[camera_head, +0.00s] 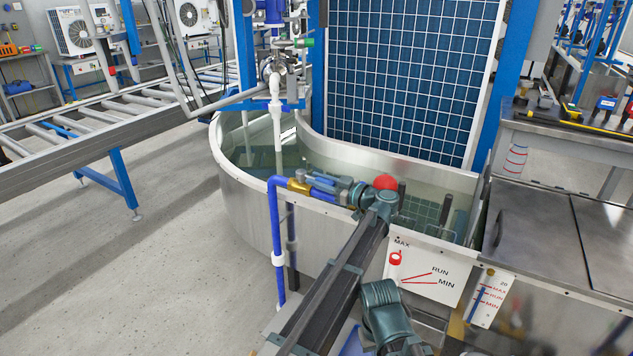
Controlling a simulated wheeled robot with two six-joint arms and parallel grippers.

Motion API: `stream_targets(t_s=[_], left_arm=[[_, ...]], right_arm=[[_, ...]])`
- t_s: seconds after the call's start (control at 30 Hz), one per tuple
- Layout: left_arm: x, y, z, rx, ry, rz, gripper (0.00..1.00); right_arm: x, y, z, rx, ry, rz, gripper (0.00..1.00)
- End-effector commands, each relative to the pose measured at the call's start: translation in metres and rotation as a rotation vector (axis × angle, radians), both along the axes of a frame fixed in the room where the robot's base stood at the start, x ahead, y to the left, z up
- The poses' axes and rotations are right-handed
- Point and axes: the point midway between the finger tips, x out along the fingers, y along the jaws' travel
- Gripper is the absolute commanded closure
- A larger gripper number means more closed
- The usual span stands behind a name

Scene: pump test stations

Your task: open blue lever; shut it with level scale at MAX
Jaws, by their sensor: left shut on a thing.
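A blue pipe (274,235) rises at the tank's front rim and bends right to a brass valve (300,184). The blue lever (322,187) shows at this valve, partly covered by my gripper. My left gripper (327,188) reaches over the rim and is shut on the lever. My right gripper is not in view.
The steel tank (240,195) holds clear water. A white sign (428,271) with MAX, RUN, MIN and a red marker hangs on its front. A red ball (385,182) shows behind my arm. A roller conveyor (110,115) stands left; the floor at lower left is clear.

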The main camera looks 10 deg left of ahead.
Motion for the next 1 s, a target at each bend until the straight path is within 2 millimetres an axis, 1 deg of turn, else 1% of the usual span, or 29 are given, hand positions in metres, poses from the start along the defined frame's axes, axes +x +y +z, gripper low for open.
stream_targets(t_s=[0.03,0.43,0.47,0.6,1.0], left_arm=[[0.0023,0.0028,0.0015,0.005,-0.001,0.006,1.0],[0.0018,0.0041,0.0019,0.006,-0.002,0.01,1.0],[0.0019,0.0042,0.0019,0.006,-0.002,0.01,0.69],[0.0015,0.0032,0.0014,0.004,-0.001,0.01,0.44],[0.0006,0.0021,0.0006,0.002,-0.001,0.009,0.43]], right_arm=[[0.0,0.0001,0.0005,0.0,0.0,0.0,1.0],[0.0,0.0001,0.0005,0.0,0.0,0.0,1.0],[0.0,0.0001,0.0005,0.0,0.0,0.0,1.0],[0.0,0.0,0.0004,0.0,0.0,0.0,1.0],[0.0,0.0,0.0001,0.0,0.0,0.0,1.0]])
